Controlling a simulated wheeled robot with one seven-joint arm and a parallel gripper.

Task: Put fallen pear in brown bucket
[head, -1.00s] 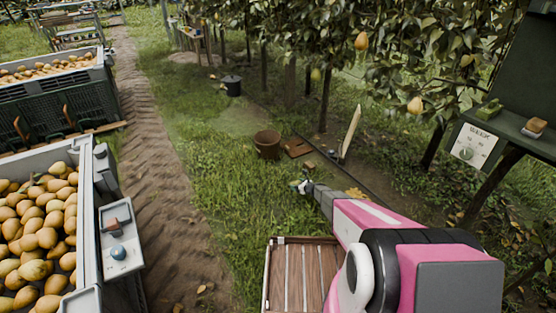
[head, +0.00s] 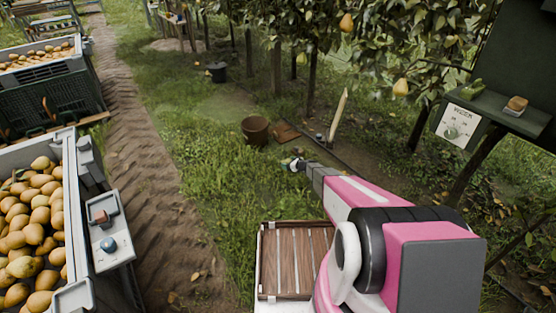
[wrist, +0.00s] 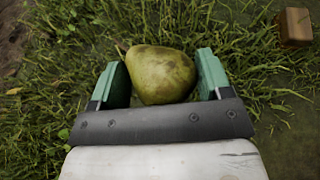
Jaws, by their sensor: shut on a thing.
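The fallen pear (wrist: 160,74) is green with brownish speckles. In the wrist view it sits between the two green fingers of my gripper (wrist: 162,78), which is shut on it. Grass lies beneath; how high the pear is above it I cannot tell. In the head view my gripper (head: 297,164) is small, at the far end of my pink and grey arm, and the pear is hard to make out there. The brown bucket (head: 255,130) stands upright on the grass beyond and to the left of my gripper. It is not in the wrist view.
A wooden slatted crate (head: 296,262) is close in front. Bins full of pears (head: 66,240) line the left beside a dirt track. A dark bucket (head: 217,72) stands farther back. A brown block (wrist: 294,27) lies nearby.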

